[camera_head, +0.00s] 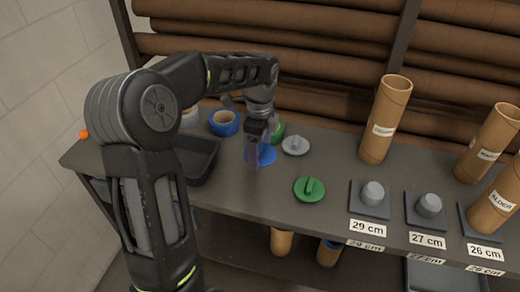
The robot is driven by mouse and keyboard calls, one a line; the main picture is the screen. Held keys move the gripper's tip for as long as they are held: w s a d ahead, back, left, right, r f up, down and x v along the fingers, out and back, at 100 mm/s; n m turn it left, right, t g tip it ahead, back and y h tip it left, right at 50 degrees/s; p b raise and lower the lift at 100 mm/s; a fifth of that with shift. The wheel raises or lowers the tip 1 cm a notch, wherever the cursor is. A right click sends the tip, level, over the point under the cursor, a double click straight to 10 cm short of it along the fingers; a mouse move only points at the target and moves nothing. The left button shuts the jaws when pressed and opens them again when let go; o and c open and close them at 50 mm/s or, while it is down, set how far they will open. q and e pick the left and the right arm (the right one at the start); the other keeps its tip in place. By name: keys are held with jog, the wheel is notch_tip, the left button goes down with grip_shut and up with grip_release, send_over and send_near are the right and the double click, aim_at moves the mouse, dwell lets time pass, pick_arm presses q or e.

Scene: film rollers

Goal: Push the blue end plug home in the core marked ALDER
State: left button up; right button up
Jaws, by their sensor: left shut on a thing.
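The blue end plug (266,155) is a flat disc near the middle of the bench. My left gripper (255,155) is over it and shut on it; the fingers hide much of it, and I cannot tell if it touches the bench. The core marked ALDER (493,208) is a brown cardboard tube at the right edge, standing over the block labelled 26 cm, partly cut off by the frame. My right gripper is not in view.
A green plug (309,190) and a grey plug (295,146) lie nearby. A black tray (203,165) and blue tape roll (224,123) are at left. Two other cores (385,120) (488,145) and the 29 cm (370,205) and 27 cm (425,212) blocks stand at right.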

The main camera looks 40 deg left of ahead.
pick_arm(q)
jog(key=shift+w+d+n, duration=0.2)
jog(key=shift+d+n, duration=0.1)
jog(key=shift+d, duration=0.15)
jog(key=w+d+n, duration=0.1)
jog(key=d+n, duration=0.6)
jog(key=d, duration=0.1)
jog(key=w+d+r+n, duration=0.1)
jog(key=w+d+n, duration=0.1)
jog(key=d+n, duration=0.5)
jog(key=shift+w+d, duration=0.25)
jog(key=shift+d, duration=0.35)
jog(key=shift+d+r, duration=0.1)
